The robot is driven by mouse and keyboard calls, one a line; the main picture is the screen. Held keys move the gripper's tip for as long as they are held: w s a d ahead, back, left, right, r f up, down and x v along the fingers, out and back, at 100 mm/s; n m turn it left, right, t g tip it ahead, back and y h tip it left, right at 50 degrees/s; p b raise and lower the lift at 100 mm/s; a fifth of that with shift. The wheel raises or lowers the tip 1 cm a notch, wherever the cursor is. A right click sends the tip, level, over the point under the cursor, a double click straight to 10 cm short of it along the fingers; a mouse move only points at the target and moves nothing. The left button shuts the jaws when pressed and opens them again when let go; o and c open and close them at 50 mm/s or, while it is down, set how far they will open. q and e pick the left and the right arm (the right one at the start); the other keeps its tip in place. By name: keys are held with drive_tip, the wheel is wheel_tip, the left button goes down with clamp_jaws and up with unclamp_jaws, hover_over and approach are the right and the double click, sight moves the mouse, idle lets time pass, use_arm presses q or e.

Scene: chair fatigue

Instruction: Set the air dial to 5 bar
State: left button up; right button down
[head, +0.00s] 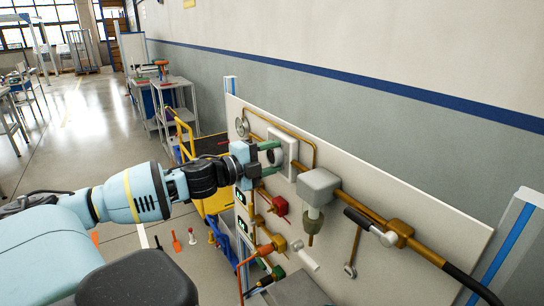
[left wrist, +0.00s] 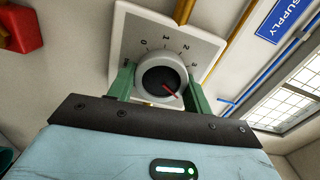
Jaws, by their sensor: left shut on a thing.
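The air dial (left wrist: 161,79) is a round grey knob with a dark face and a red pointer, set on a pale square plate (left wrist: 205,22). Numbers 0, 1, 2 and 3 show around its upper side. The pointer slants toward the lower right, past the 3; any marking at its tip is hidden or unreadable. My left gripper (left wrist: 160,88) has its green fingers on both sides of the knob, shut on it. In the head view the left gripper (head: 272,159) reaches the plate (head: 287,147) on the panel, covering part of the dial. My right gripper is not seen.
The white panel (head: 400,190) carries brass pipes, a grey box (head: 318,186), a red valve (head: 279,205) and a black hose (head: 455,274). A yellow cart (head: 216,203) stands behind my left arm. A blue SUPPLY sign (left wrist: 284,18) is right of the dial.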

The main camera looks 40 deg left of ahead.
sight(272, 159)
use_arm(q)
drive_tip(key=shift+m, duration=0.5)
drive_tip(key=o, duration=1)
drive_tip(key=shift+v, duration=3.85)
